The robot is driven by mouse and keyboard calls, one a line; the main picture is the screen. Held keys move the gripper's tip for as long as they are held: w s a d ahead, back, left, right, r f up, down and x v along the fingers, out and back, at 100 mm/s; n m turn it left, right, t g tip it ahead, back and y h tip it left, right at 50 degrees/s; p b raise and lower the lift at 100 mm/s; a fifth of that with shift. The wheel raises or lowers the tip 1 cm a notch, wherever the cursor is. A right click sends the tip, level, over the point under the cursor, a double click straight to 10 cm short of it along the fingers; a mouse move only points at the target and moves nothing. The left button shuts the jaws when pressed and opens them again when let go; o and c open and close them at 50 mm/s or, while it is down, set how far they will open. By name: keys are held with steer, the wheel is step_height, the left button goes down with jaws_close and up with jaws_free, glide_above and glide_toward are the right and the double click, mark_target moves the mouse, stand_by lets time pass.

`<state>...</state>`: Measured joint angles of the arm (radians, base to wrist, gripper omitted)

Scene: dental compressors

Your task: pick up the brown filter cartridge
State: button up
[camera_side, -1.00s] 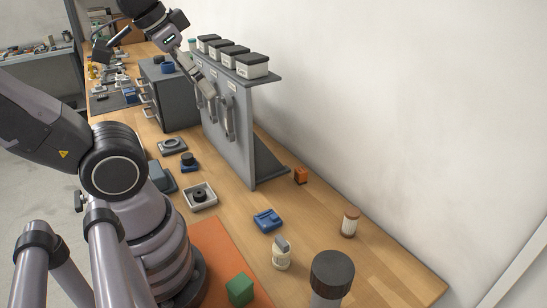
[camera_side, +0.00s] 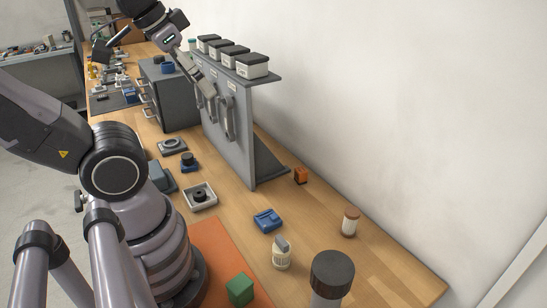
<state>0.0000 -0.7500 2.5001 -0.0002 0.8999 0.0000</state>
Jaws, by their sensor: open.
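A cream cartridge (camera_side: 281,254), a blue part (camera_side: 267,221) and a dark-capped cylinder (camera_side: 332,272) stand near the brown-topped one. A small orange-brown block (camera_side: 301,175) lies near the wall. The grey panel (camera_side: 245,150) rises behind. Bare bench lies around the brown-topped cylinder.

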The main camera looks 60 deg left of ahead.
steer(key=w+a+f+m+t, duration=0.15)
steer(key=w+f, duration=0.25)
steer(key=w, duration=0.4)
steer(key=w+a+f+m, duration=0.2)
steer(key=w+a+f, duration=0.15)
steer(key=w, duration=0.35)
steer(key=w+a+f+m+t, duration=0.1)
steer(key=w+a+f+m, duration=0.1)
steer(key=w+f, duration=0.45)
steer(key=m+t+h, duration=0.1)
steer(key=m+h, duration=0.3)
steer(key=h, duration=0.5)
glide_toward(351, 216)
steer(key=s+a+f, duration=0.1)
steer(key=a, duration=0.2)
steer(key=shift+n+t, duration=0.25)
steer(key=shift+n, duration=0.1)
steer(key=x, duration=1.3)
steer(key=shift+w+d, duration=0.15)
steer(key=shift+c, duration=0.2)
steer(key=c, duration=1.2)
